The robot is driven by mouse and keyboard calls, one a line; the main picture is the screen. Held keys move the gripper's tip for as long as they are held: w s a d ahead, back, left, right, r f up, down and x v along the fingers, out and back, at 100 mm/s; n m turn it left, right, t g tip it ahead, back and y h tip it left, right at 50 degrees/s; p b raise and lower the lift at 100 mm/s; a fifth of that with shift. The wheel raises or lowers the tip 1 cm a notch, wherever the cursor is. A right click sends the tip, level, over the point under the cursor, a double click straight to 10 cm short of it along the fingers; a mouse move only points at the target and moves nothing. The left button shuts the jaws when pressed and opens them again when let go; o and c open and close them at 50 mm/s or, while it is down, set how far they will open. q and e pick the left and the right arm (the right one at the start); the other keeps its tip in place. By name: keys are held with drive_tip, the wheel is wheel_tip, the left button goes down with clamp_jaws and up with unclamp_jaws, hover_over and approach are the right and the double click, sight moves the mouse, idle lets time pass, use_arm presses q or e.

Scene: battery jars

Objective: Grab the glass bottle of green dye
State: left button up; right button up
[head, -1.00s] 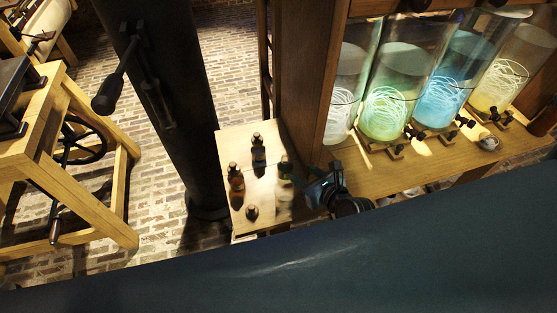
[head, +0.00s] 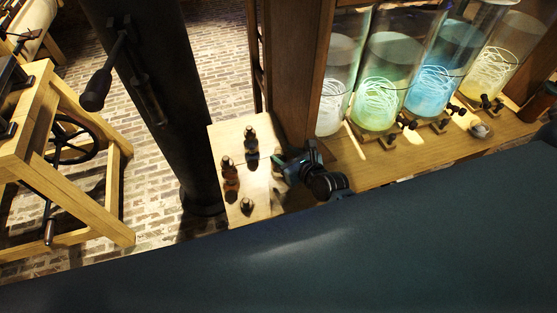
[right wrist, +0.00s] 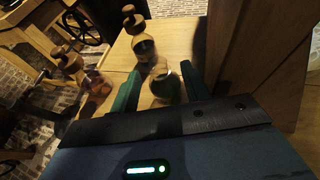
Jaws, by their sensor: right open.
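The glass bottle of green dye (right wrist: 167,88) stands on a small wooden table (head: 222,135). In the right wrist view it is between the two fingers of my right gripper (right wrist: 160,88), with a gap on its left. My right gripper (head: 284,163) is open at the table's right side in the head view, where it mostly hides the green bottle. A dark bluish bottle (head: 251,143) stands farther back, also seen in the right wrist view (right wrist: 146,50). An amber bottle (head: 229,172) stands to the left. My left gripper is out of view.
A small stoppered bottle (head: 247,205) stands near the table's front edge. A wooden post (head: 292,80) rises close beside my right gripper. Large glass jars (head: 380,85) with glowing coils stand on the bench to the right. A dark column (head: 165,100) stands left of the table.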

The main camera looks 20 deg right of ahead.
drive_tip(key=shift+w+a+f, duration=0.2)
drive_tip(key=shift+w+f, duration=0.2)
drive_tip(key=shift+w, duration=0.05)
drive_tip(key=shift+c, duration=0.2)
clamp_jaws()
drive_tip(key=shift+r, duration=0.1)
